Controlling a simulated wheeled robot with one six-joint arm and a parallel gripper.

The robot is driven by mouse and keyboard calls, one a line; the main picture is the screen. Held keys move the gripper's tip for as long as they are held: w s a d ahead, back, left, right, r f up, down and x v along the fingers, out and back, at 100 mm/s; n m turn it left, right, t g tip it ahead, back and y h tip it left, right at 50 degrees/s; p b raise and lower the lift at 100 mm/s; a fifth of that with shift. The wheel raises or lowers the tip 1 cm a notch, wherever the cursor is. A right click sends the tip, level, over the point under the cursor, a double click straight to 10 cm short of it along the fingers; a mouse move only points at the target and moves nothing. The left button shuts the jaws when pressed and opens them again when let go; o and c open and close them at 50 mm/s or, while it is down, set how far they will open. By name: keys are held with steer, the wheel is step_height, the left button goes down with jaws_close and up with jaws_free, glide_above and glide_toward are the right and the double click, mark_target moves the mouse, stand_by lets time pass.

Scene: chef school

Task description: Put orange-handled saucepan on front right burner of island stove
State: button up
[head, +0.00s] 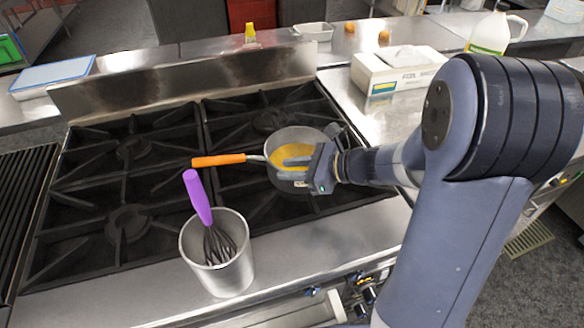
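The orange-handled saucepan (273,139) is at the right side of the stove (188,110), over or just above the front right burner area. Its orange handle (220,160) points left, and yellow-orange contents show inside. My gripper (288,168) reaches in from the right, its grey fingers overlapping the near right part of the pan. I cannot tell whether the fingers grip the rim or only lie over it. The burner under the pan is hidden. Whether the pan bottom touches the grate is unclear.
A metal pot (225,275) with a purple-handled whisk (198,198) stands at the stove's front edge. A white box (395,68) and a jug (490,32) stand on the counter at the back right. The left burners (127,222) are bare.

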steer(key=v, duration=1.2)
